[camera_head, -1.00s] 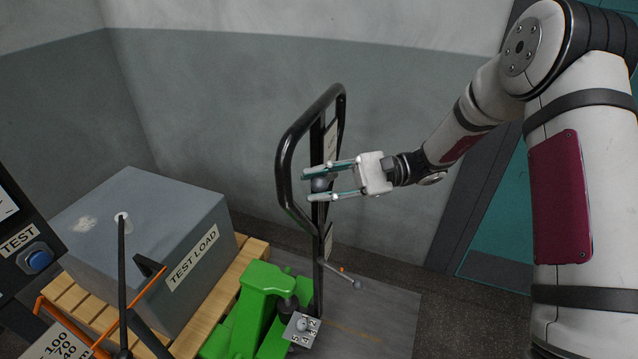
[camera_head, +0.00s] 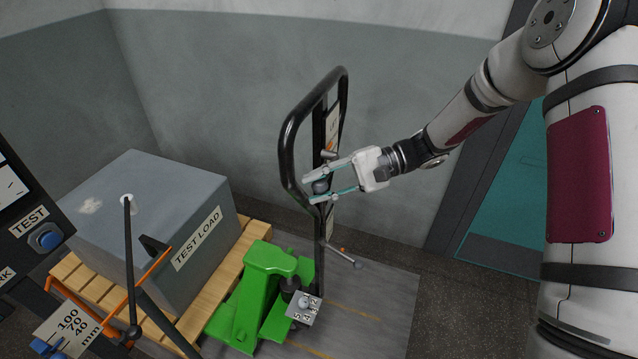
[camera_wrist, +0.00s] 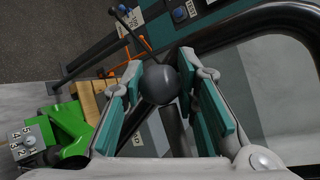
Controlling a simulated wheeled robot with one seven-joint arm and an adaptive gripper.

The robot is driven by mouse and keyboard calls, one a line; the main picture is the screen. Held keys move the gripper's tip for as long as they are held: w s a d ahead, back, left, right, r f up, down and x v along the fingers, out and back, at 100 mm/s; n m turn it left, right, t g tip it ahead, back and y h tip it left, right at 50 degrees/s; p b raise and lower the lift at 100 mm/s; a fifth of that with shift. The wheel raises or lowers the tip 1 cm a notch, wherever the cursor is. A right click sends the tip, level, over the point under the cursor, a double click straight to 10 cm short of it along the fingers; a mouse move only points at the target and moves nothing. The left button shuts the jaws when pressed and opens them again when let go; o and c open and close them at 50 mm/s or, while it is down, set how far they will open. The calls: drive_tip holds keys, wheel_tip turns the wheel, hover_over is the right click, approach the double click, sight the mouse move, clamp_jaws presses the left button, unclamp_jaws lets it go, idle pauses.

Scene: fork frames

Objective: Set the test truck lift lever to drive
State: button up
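The test truck is a green pallet truck (camera_head: 262,300) with a black loop handle (camera_head: 291,135). A dark round knob (camera_head: 321,186), seemingly the lift lever's end, sits inside the lower part of the loop. My gripper (camera_head: 317,189) reaches in from the right with its teal-padded fingers on both sides of the knob. In the wrist view the knob (camera_wrist: 159,83) fills the gap between the fingertips (camera_wrist: 160,75) and appears to touch both. The lever's shaft is mostly hidden by fingers and knob. The small markings on the handle's label plate are unreadable.
The grey test load (camera_head: 150,195) sits on a wooden pallet (camera_head: 190,318) at left. A panel with a blue TEST button (camera_head: 46,240) stands at far left. A thin rod (camera_head: 343,257) juts right from the handle's lower stem. Floor at right is clear.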

drive_tip(key=o, duration=0.4)
drive_tip(key=v, duration=1.2)
drive_tip(key=shift+r, duration=0.1)
drive_tip(key=s+d+r+n+t+h, duration=0.1)
drive_tip(key=s+d+r+t+h, duration=0.2)
drive_tip(key=s+r+h, duration=0.2)
drive_tip(key=s+d+r+n+t+h, duration=0.1)
drive_tip(key=s+d+r+t+h, duration=0.2)
drive_tip(key=s, duration=0.9)
drive_tip(key=s+d+r+n+t+h, duration=0.1)
drive_tip(key=s+d+r+t+h, duration=0.2)
drive_tip(key=s+r+h, duration=0.3)
drive_tip(key=shift+s+d+r+h, duration=0.1)
drive_tip(key=shift+s+r+h, duration=0.1)
drive_tip(key=shift+s, duration=0.55)
drive_tip(key=shift+s+d+r+h, duration=0.15)
drive_tip(key=shift+s+r+h, duration=0.05)
drive_tip(key=shift+s, duration=0.55)
